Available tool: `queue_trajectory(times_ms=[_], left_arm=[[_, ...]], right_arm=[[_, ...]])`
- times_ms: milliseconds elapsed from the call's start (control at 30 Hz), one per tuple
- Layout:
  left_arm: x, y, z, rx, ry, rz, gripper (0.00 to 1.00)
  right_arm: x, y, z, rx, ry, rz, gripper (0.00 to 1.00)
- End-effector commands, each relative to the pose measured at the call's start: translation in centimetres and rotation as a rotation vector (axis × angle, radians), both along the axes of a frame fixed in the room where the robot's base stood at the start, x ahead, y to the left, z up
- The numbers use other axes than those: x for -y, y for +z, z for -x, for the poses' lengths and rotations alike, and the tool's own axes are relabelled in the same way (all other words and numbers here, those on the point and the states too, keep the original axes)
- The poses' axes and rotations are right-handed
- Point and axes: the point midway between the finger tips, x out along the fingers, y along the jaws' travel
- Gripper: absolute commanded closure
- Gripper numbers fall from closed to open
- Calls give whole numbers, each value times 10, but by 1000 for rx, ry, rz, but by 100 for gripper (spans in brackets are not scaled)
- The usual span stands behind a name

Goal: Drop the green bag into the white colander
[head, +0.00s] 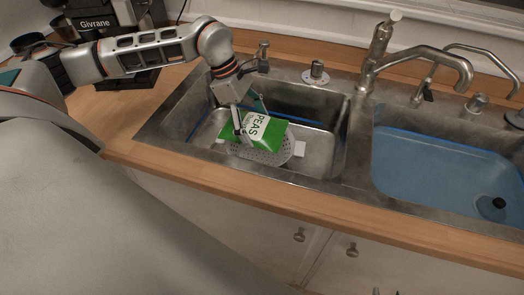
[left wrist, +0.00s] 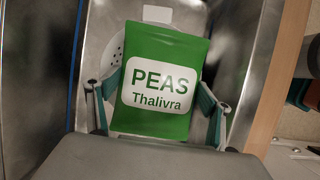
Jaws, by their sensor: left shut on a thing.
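The green bag (head: 262,131) is labelled PEAS and is in my left gripper (head: 243,122), over the left sink basin. In the left wrist view the bag (left wrist: 160,62) sits between the two fingers of the gripper (left wrist: 157,100), which press on its sides. The white colander (head: 275,156) is in the left basin, below the bag, with its perforated surface partly showing. In the left wrist view a piece of the colander (left wrist: 117,46) shows beside the bag. The bag hides much of the colander, and I cannot tell if they touch.
The left basin (head: 318,140) is steel with raised walls. The right basin (head: 430,160) looks blue inside and has a dark drain. A faucet (head: 415,62) stands behind the basins. A wooden counter edge (head: 270,190) runs along the front. A coffee machine stands at the back left.

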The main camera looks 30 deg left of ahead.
Motion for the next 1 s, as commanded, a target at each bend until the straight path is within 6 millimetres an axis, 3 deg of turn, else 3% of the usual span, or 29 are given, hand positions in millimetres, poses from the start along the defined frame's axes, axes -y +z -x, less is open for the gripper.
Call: queue_trajectory(times_ms=[133,167,200,667,1000], left_arm=[[0,2,-1,3,0,0,59],[0,2,-1,3,0,0,13],[0,2,-1,3,0,0,3],[-3,7,0,3,1,-1,1],[-26,64,5,6,2,0,1]], right_arm=[[1,0,0,-1,-1,1,66],[1,0,0,-1,-1,1,66],[1,0,0,-1,-1,1,66],[3,-2,0,-3,0,6,66],[1,-1,0,-2,-1,2,66]])
